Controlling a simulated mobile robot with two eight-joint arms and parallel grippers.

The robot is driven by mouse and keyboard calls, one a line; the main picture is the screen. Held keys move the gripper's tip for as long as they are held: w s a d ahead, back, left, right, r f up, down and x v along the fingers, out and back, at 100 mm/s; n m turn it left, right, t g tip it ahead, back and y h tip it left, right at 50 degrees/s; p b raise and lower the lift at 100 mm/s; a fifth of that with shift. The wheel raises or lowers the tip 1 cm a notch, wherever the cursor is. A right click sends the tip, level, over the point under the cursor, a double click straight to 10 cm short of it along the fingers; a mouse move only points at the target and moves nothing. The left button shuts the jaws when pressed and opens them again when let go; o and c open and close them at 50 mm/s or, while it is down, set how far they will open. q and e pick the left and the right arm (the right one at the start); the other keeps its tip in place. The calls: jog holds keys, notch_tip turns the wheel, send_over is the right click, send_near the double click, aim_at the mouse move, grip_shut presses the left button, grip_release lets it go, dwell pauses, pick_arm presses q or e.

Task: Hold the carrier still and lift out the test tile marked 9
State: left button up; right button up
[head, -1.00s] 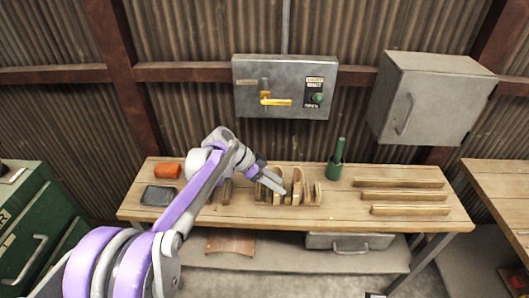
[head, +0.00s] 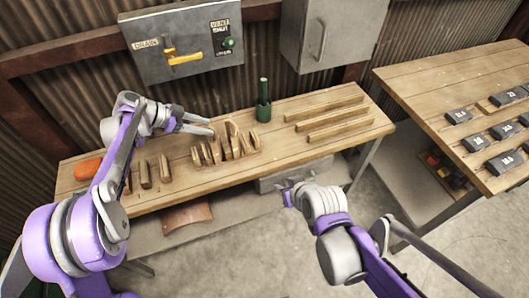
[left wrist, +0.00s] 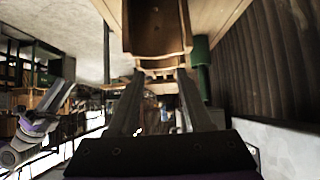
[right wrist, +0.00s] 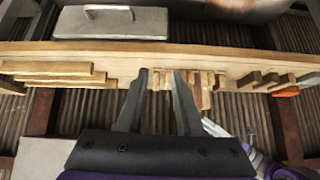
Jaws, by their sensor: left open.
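A wooden rack holding several upright slabs (head: 228,150) stands on the bench; I cannot tell whether it is the carrier. My left gripper (head: 212,127) is open just above and behind it. In the left wrist view a brown wooden piece (left wrist: 158,28) lies just beyond the open fingertips (left wrist: 160,73), apparently not gripped. Dark tiles with pale labels (head: 474,143) lie on the table at right; I cannot make out a 9 on any. My right gripper (head: 287,194) hangs in front of the bench. The right wrist view shows its fingers (right wrist: 160,73) apart and empty.
A grey control box (head: 185,45) and cabinet (head: 332,35) hang behind.

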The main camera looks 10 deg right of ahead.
jog(key=w+a+f+t+y, duration=0.1)
jog(key=w+a+t, duration=0.15)
jog(key=w, duration=0.65)
jog(key=t, duration=0.4)
send_near(255, 136)
jog(key=x, duration=0.9)
jog(key=shift+c, duration=0.3)
grip_shut()
